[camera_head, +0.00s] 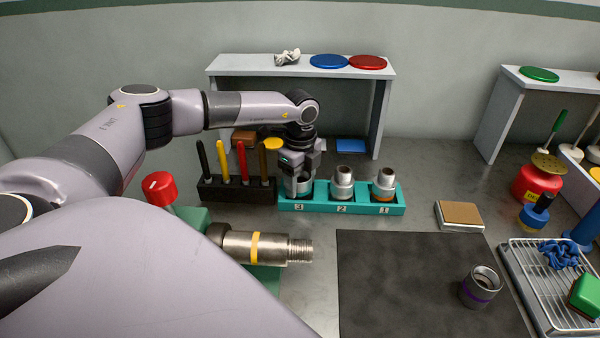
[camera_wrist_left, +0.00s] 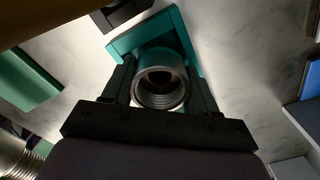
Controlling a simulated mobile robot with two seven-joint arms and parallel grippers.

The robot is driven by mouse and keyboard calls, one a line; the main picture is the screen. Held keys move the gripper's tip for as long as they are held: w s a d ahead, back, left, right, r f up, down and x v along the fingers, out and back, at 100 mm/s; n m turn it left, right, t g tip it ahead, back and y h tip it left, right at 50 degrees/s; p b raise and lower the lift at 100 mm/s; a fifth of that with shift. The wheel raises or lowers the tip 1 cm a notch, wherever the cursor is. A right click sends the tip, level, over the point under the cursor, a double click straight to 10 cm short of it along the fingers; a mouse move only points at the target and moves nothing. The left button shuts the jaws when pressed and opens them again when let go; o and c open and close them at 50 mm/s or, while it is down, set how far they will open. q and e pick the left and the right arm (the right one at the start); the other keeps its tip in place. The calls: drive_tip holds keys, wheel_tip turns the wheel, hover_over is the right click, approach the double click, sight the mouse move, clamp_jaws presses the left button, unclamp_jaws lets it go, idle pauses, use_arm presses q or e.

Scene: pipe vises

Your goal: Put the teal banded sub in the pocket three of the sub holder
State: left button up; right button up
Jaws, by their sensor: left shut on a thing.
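The teal sub holder (camera_head: 362,208) stands on the bench with pockets labelled 3, 2 and 1 from left to right. My left gripper (camera_head: 297,172) points down at pocket three and is shut on a grey metal sub (camera_head: 299,186). In the left wrist view this threaded sub (camera_wrist_left: 160,88) sits between the fingers, with the teal holder (camera_wrist_left: 124,44) around and behind it. Its band is not clear, and I cannot tell whether it is fully seated. Other subs stand in pocket two (camera_head: 343,184) and pocket one (camera_head: 383,184). My right gripper is not in view.
A black rack (camera_head: 236,190) with coloured markers adjoins the holder's left end. A pipe with a yellow band (camera_head: 255,247) lies in a green vise in front. A purple-banded sub (camera_head: 481,288) stands on the dark mat (camera_head: 400,285). A grey shelf (camera_head: 300,64) is behind.

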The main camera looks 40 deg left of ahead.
use_arm(q)
drive_tip(key=shift+f, duration=0.1)
drive_tip(key=o, duration=1.4)
wheel_tip(320, 180, up, 12)
drive_tip(key=shift+r+b, duration=0.2)
drive_tip(key=shift+b, duration=0.6)
drive_tip(key=shift+d+f, duration=0.1)
